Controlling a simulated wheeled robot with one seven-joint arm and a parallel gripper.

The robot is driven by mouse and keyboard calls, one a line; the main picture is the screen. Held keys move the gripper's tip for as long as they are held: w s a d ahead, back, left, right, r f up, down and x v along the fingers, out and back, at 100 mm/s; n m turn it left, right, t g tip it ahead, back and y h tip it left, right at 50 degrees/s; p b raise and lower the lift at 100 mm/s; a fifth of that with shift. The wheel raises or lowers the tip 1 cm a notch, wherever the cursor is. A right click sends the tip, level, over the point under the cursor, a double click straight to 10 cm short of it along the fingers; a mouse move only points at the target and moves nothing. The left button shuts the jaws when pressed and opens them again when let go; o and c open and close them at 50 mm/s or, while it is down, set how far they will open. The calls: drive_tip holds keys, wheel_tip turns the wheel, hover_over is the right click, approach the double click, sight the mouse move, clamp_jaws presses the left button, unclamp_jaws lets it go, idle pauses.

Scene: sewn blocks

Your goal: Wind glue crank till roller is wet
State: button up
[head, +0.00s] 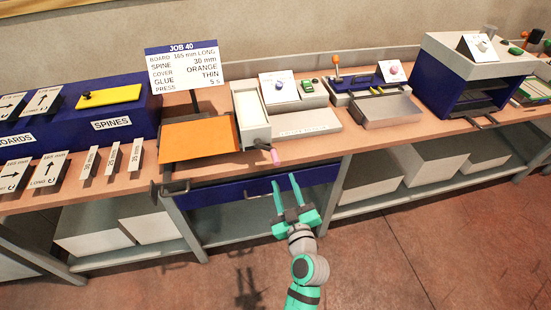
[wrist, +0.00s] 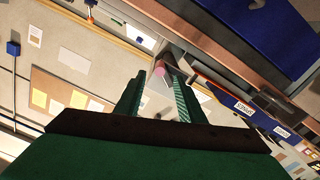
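The glue unit (head: 251,118) is a pale, open-topped trough on the bench, left of the middle in the head view. A crank with a pink handle (head: 275,157) sticks out at its front right corner. I cannot make out the roller or whether it is wet. My gripper (head: 284,181) is open and empty, in front of the bench edge and short of the pink handle. In the wrist view, a pink patch (wrist: 161,72), likely the handle, shows beyond and between my fingertips (wrist: 162,82).
An orange sheet (head: 200,138) lies left of the glue unit, below the job sign (head: 181,63). A blue drawer (head: 225,192) with a bar handle is under the bench edge. A grey-topped unit (head: 391,110) and a blue-and-white press (head: 478,75) stand to the right.

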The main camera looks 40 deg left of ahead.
sight(276, 158)
drive_tip(key=x, duration=1.1)
drive_tip(key=shift+a+r, duration=0.2)
drive_tip(key=shift+r, duration=0.05)
drive_tip(key=c, duration=0.9)
